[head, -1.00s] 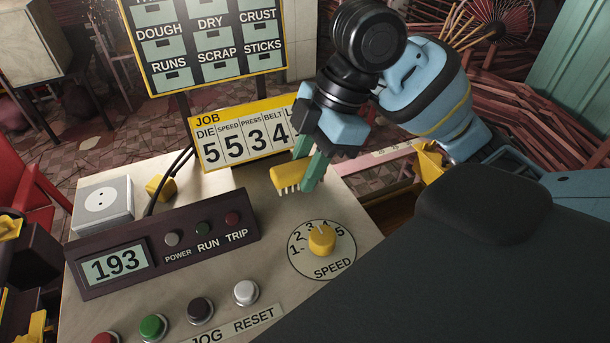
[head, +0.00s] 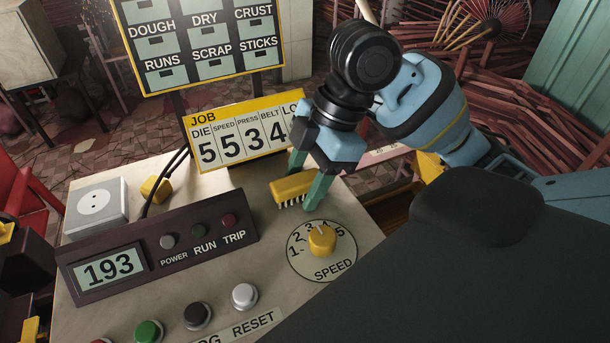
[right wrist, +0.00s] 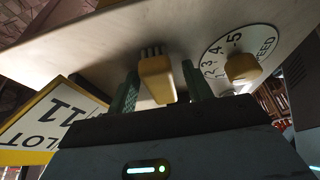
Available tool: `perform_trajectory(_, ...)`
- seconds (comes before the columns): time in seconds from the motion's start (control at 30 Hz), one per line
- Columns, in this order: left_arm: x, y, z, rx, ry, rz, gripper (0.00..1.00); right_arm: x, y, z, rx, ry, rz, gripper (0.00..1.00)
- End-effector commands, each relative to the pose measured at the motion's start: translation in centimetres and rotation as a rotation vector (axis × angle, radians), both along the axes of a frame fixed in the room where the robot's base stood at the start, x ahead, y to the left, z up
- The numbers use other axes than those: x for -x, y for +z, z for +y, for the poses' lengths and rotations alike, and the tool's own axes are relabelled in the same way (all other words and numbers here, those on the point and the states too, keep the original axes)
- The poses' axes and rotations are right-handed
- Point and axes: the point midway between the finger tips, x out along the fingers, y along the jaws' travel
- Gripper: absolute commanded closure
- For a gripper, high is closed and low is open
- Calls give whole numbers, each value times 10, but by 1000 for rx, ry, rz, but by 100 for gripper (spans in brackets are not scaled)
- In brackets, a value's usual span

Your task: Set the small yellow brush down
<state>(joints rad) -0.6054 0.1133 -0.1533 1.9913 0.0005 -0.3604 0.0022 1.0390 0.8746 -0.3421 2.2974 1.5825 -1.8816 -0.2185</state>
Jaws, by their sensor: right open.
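The small yellow brush (head: 293,186) is on the pale top of the control console (head: 240,205), between the JOB board and the speed dial, with its dark bristles facing down. My right gripper (head: 303,189) is open around it, one green finger on each side. In the right wrist view the brush (right wrist: 157,80) stands between the spread fingers (right wrist: 161,84), with gaps visible on both sides. Whether the bristles fully touch the console is hard to tell. My left gripper is not in view.
The yellow speed dial (head: 322,239) is just in front of the brush. The JOB board (head: 242,133) stands close behind, left of my right gripper. A display box (head: 160,253) and several push buttons lie toward the front left.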

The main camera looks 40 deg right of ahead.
Motion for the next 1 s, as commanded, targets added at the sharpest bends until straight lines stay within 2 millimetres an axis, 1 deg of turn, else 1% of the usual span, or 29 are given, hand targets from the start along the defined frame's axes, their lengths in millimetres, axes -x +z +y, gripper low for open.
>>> perform_trajectory(0.1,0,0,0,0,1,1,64,0,3,0,-1,1,-2,50)
perform_trajectory(0.17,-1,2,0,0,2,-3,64,0,8,-2,1,-1,-3,50)
perform_trajectory(0.27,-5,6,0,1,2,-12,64,1,23,-7,2,-2,-7,50)
perform_trajectory(0.5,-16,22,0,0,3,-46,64,6,70,-25,0,-3,-10,50)
perform_trajectory(0.7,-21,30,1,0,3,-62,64,9,100,-38,1,0,-6,50)
perform_trajectory(0.83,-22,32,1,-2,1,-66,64,10,110,-42,0,1,-4,50)
perform_trajectory(1.0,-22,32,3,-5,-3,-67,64,11,114,-45,1,1,0,50)
